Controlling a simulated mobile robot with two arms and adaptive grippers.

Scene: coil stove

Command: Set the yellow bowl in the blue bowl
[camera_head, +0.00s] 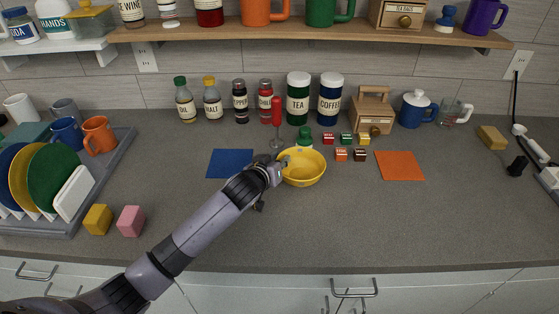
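The yellow bowl (306,170) is upright near the middle of the counter. My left gripper (279,168) is at the left rim of the yellow bowl, with its arm reaching in from the lower left. Its fingers are small and overlap the rim, so I cannot tell whether they are closed on it. I see no blue bowl; a flat blue square (230,162) lies on the counter left of the yellow bowl. My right gripper is not in view.
A dish rack (104,183) with plates and mugs stands at the left, near yellow (97,219) and pink (131,221) blocks. Several small boxes and an orange square (399,166) lie right of the bowl. Jars line the wall. The front right counter is clear.

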